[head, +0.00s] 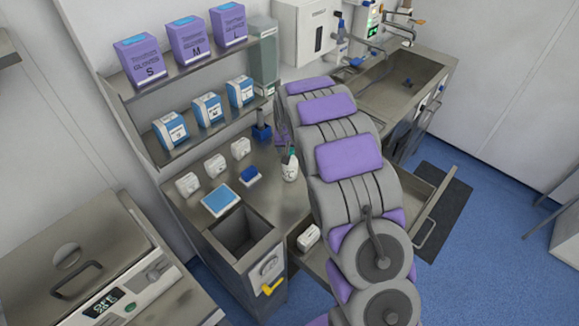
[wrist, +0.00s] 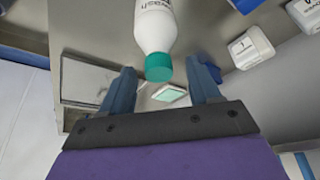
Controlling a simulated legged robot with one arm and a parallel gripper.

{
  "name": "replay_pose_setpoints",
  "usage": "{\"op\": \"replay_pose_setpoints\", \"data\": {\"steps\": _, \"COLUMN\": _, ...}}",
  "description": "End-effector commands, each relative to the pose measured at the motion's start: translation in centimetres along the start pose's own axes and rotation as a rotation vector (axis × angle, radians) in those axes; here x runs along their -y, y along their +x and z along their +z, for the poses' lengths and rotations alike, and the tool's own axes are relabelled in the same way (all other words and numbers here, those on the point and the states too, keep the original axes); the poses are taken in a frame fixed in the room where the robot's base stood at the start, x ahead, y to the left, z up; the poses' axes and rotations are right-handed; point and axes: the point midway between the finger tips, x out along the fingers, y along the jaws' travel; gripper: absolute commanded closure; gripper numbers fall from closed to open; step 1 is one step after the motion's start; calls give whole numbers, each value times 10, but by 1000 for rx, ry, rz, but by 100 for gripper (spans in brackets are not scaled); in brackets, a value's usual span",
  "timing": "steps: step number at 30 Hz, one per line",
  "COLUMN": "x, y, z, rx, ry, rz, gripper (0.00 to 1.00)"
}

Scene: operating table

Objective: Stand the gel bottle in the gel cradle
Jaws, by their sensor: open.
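The gel bottle (head: 290,170) is white with a teal cap and stands on the steel counter, close to my arm in the head view. In the wrist view the bottle (wrist: 155,25) points its teal cap towards my gripper (wrist: 166,68). The fingers are open on either side of the cap, with gaps showing; the bottle is not gripped. In the head view my gripper is mostly hidden behind my arm. A small blue holder (head: 261,133) stands at the back of the counter; I cannot tell for certain whether it is the gel cradle.
Several white boxes (head: 215,165), a blue-topped tray (head: 220,200) and a small blue item (head: 250,175) lie left of the bottle. A bin opening (head: 242,232) is in front. A shelf (head: 190,135) with blue boxes overhangs the counter's back. An open drawer (head: 435,215) sits right of my arm.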

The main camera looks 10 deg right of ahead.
Motion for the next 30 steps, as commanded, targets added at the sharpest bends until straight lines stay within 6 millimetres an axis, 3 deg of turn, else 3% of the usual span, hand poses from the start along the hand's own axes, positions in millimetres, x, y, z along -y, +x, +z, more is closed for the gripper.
{"op": "replay_pose_setpoints", "data": {"steps": 3, "x": 0, "y": 16, "z": 3, "rx": 5, "ry": -1, "rz": 0, "gripper": 38}}
{"op": "replay_pose_setpoints", "data": {"steps": 11, "x": 0, "y": 18, "z": 2, "rx": 2, "ry": -1, "rz": 0, "gripper": 38}}
{"op": "replay_pose_setpoints", "data": {"steps": 30, "x": 0, "y": 19, "z": 2, "rx": 2, "ry": -1, "rz": 0, "gripper": 98}}
